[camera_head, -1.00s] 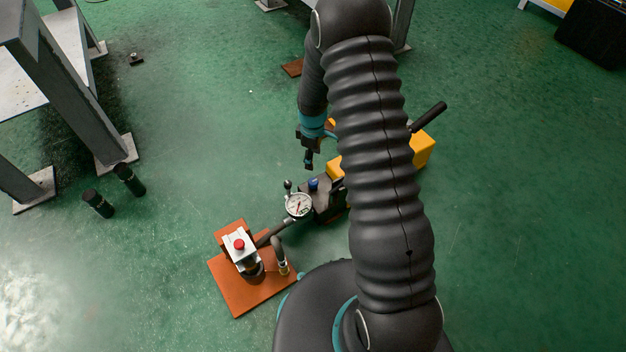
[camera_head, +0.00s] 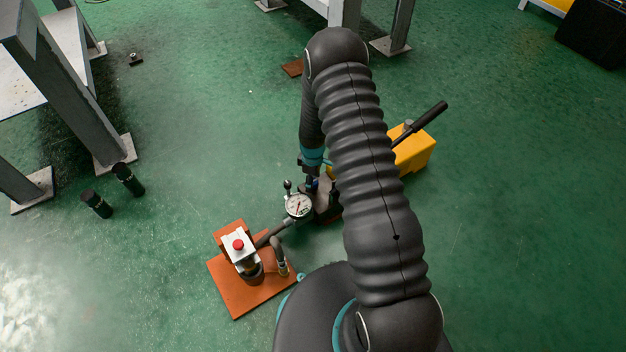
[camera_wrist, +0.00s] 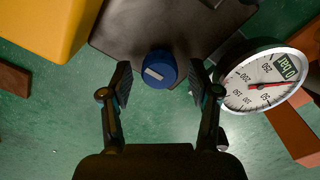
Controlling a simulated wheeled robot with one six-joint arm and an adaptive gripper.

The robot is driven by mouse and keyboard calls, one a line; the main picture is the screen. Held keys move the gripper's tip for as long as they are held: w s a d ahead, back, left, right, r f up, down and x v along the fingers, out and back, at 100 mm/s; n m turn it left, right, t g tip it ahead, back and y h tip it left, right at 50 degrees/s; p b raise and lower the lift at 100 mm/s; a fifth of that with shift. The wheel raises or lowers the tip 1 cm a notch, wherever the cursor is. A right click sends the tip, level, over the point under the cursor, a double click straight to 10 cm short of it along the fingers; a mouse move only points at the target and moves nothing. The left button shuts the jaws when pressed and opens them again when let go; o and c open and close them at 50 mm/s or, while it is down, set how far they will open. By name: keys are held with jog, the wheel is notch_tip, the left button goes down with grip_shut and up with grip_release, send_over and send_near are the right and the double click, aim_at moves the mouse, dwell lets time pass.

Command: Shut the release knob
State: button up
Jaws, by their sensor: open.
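The blue release knob (camera_wrist: 159,69) shows in the wrist view on a dark block (camera_wrist: 150,25), with a pale bar mark across its face. My gripper (camera_wrist: 160,85) is open, with one finger on each side of the knob and a gap on both sides. In the head view my gripper (camera_head: 310,178) is over the pump's dark block, and my arm hides much of it. Whether the fingertips reach down to the knob's height is hard to tell.
A round pressure gauge (camera_wrist: 264,82) stands close to the right finger; it also shows in the head view (camera_head: 298,205). The yellow tank (camera_head: 412,150) with a black lever (camera_head: 428,116) lies beyond my arm. An orange plate (camera_head: 236,293) carries a red-topped device (camera_head: 239,248).

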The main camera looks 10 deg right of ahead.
jog(key=c, duration=1.2)
jog(key=shift+o, duration=0.3)
jog(key=shift+m, duration=0.4)
jog(key=m+b, duration=0.2)
jog(key=m, duration=0.1)
jog(key=shift+m, duration=0.3)
jog(key=m+b, duration=0.2)
jog(key=m, duration=0.2)
jog(key=shift+w+m, duration=0.1)
jog(key=shift+m, duration=0.2)
jog(key=m+b, duration=0.1)
jog(key=m, duration=0.3)
jog(key=shift+m, duration=0.3)
jog(key=m+b, duration=0.1)
jog(key=m, duration=0.3)
jog(key=shift+d, duration=0.1)
jog(key=shift+m, duration=0.3)
